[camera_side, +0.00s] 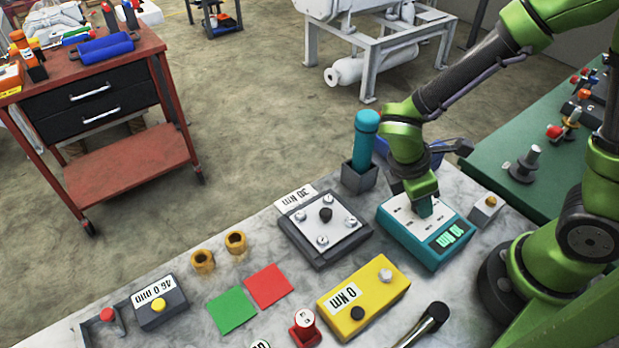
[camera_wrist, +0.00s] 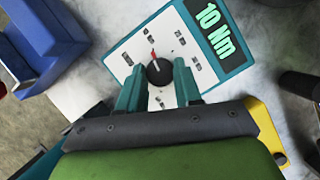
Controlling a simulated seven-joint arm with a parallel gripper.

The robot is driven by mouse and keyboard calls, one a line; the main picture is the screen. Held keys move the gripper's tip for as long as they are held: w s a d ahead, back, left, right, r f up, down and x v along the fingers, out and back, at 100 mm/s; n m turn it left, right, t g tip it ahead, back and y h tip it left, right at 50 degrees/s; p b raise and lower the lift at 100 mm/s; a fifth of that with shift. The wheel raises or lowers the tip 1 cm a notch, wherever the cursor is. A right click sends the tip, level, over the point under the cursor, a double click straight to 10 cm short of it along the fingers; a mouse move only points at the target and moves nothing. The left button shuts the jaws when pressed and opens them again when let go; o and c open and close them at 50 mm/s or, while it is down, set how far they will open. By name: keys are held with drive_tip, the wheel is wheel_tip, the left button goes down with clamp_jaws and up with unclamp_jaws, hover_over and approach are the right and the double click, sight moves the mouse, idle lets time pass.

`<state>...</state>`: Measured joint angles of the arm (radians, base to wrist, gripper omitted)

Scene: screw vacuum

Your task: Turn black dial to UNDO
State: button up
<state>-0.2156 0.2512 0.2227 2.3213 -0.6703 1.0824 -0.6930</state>
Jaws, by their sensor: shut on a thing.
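The black dial (camera_wrist: 159,73) with a red pointer mark sits on the white face of a teal box (camera_wrist: 235,60) whose screen reads 10 Nm. In the wrist view the red mark points up toward the small labels at the top of the face; the labels are too small to read surely. My gripper (camera_wrist: 158,66) has its teal fingers closed on the dial, one on each side. In the side view my gripper (camera_side: 424,206) reaches straight down onto the teal box (camera_side: 428,240) and hides the dial.
A yellow box (camera_side: 350,308) reading 0 Nm and a grey box (camera_side: 300,250) with a white plate stand nearby on the marble bench. Red and green squares (camera_side: 268,287) lie at the front left.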

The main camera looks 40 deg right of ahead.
drive_tip(key=n+t, duration=0.1)
drive_tip(key=n, duration=0.3)
drive_tip(key=shift+s+a+n+t, duration=0.1)
drive_tip(key=shift+n+t, duration=0.3)
drive_tip(key=n, duration=0.2)
drive_tip(key=n+t, duration=0.1)
drive_tip(key=n, duration=0.1)
drive_tip(key=shift+s+t, duration=0.1)
drive_tip(key=shift+t, duration=0.2)
drive_tip(key=shift+n, duration=0.3)
drive_tip(key=o, duration=1)
drive_tip(key=shift+o, duration=0.2)
drive_tip(key=v, duration=1.7)
drive_tip(key=shift+s, duration=0.25)
